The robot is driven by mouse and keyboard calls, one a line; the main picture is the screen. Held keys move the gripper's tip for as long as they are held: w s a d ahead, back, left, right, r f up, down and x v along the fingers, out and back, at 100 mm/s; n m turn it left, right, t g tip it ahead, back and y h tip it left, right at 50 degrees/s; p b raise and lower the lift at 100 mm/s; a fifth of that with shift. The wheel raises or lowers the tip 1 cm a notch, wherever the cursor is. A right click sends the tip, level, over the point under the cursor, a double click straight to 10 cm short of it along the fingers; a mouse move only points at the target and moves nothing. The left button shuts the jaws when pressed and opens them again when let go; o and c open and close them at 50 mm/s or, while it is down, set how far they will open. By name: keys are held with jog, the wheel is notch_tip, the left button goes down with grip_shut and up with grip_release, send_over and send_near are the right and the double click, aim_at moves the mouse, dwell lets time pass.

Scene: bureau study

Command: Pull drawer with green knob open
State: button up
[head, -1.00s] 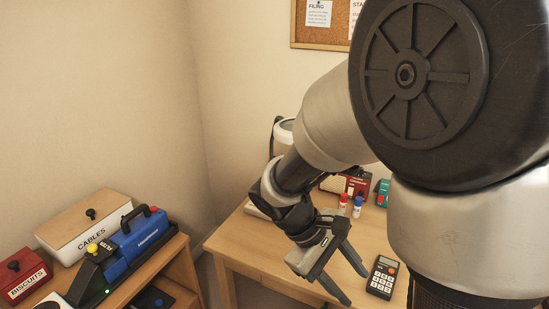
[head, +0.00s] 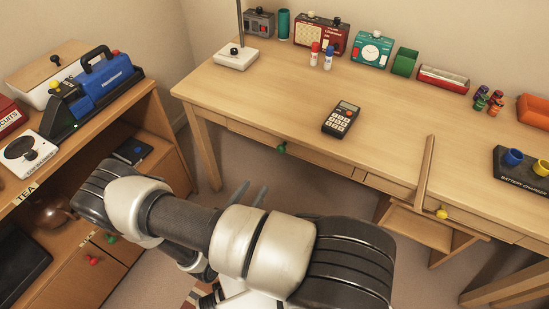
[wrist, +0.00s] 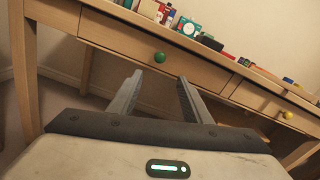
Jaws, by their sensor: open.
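The desk drawer (head: 315,163) has a round green knob (head: 281,148) and sits flush in the desk front. In the wrist view the green knob (wrist: 159,57) is on the drawer front (wrist: 122,39), ahead of my gripper (wrist: 159,80), appearing just above and between the fingertips. My gripper (head: 250,194) is open with nothing between its fingers. In the head view it is below and in front of the desk edge, apart from the knob, and partly hidden by my arm.
A yellow knob (head: 441,214) is on another desk drawer to the right. A cabinet at left bears a blue machine (head: 108,80); another green knob (head: 111,238) and a red knob (head: 93,260) are on its front. A calculator (head: 341,119) lies on the desk. Floor before the desk is open.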

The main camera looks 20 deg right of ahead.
aim_at(279, 151)
jog(key=b+x, duration=0.1)
jog(key=x, duration=1.6)
jog(key=shift+w+d, duration=0.15)
grip_shut()
